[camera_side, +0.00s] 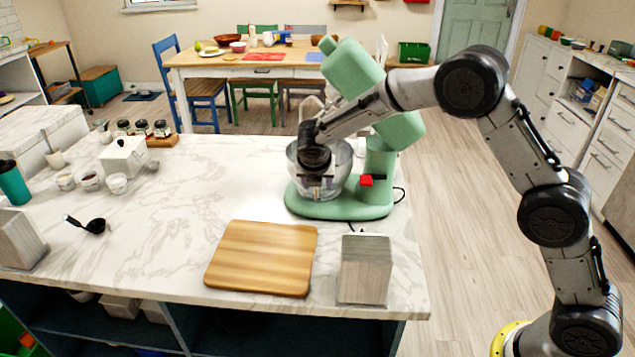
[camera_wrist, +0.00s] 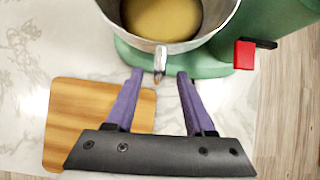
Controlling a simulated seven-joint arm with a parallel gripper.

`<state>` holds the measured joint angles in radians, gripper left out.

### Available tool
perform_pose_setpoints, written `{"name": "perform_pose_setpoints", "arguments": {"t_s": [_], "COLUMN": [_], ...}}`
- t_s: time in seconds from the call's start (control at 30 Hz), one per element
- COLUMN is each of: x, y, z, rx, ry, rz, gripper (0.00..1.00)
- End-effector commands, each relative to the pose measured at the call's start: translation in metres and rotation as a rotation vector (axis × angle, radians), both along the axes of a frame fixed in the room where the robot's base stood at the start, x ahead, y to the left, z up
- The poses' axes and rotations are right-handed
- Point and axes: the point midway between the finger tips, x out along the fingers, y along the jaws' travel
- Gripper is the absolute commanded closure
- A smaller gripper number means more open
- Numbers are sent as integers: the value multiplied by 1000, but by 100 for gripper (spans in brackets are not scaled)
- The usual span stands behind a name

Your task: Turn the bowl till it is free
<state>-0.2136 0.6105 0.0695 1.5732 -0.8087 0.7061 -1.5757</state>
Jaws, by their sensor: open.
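The metal bowl (camera_side: 343,157) sits on the base of the mint-green stand mixer (camera_side: 378,165), whose head is tilted up. In the wrist view the bowl (camera_wrist: 200,38) is cut off by the top edge and holds something yellowish. A narrow metal handle (camera_wrist: 160,60) sticks out from its near side. My gripper (camera_wrist: 160,73) is open, with its two purple fingers on either side of the handle's lower end; contact cannot be made out. In the side view my gripper (camera_side: 320,188) is in front of the bowl and partly hides it.
A wooden board (camera_side: 262,257) and a grey block (camera_side: 364,268) stand at the counter's front. A red lever (camera_side: 367,181) is on the mixer's side. A white box (camera_side: 124,155), small cups and jars are to the left. The counter (camera_side: 190,210) between is clear.

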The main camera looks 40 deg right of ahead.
Motion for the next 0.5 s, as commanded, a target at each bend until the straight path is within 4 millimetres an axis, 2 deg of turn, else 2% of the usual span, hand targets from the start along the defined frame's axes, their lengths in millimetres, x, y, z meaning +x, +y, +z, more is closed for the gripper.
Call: {"name": "perform_pose_setpoints", "arguments": {"t_s": [0.17,0.5], "x": [-7,-37], "y": [9,38], "z": [20,81], "rx": [0,1], "ry": [-7,-8], "rz": [3,3], "gripper": [46,46]}}
